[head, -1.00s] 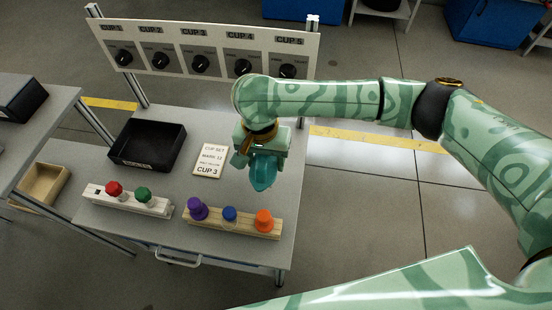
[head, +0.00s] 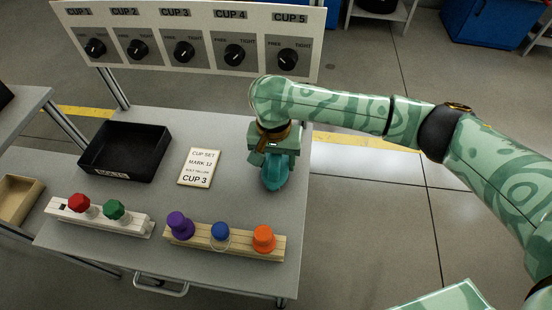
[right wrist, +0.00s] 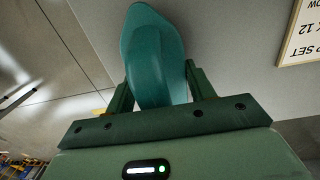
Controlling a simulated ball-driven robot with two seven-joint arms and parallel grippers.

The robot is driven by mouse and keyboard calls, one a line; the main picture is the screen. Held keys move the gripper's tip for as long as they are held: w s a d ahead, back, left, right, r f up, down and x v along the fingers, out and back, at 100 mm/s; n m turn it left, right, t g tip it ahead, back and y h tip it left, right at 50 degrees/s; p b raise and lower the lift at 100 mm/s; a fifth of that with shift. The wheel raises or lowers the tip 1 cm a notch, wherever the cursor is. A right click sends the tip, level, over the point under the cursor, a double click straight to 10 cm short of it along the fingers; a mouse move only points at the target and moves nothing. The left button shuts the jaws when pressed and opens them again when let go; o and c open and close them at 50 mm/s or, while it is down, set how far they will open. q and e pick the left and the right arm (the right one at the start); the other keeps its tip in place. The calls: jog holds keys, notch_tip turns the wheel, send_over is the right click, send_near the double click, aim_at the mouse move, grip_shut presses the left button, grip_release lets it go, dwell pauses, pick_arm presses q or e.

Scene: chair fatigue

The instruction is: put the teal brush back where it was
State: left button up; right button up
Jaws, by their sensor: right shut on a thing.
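The teal brush (head: 274,174) is held in my right gripper (head: 272,158), above the right part of the grey table (head: 225,130), beyond the wooden rack. In the right wrist view the brush (right wrist: 153,50) sits between the two fingers of my right gripper (right wrist: 155,88), its rounded end pointing away from the palm. I cannot tell whether it touches the table top. The wooden rack (head: 205,243) holds a purple, a blue and an orange knob-topped piece. A pale ring shows around the blue one. My left gripper is not in view.
A white rack (head: 130,226) with a red and a green knob stands at the left. A black tray (head: 150,150) and a CUP 3 card (head: 198,168) lie behind. A panel of dials (head: 180,32) stands at the back. Table between card and wooden rack is clear.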

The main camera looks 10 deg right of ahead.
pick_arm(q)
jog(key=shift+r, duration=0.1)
pick_arm(e)
jog(key=o, duration=1.3)
jog(key=shift+c, duration=0.2)
jog(key=shift+r, duration=0.35)
jog(key=r+p, duration=0.3)
jog(key=r, duration=0.2)
jog(key=r+p, duration=0.4)
jog(key=r, duration=0.2)
jog(key=shift+w+a+r+p, duration=0.2)
jog(key=shift+r+p, duration=0.05)
jog(key=shift+p, duration=0.05)
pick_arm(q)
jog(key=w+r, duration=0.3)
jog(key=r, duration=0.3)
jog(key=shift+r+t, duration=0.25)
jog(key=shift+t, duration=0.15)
pick_arm(e)
jog(key=shift+f, duration=0.1)
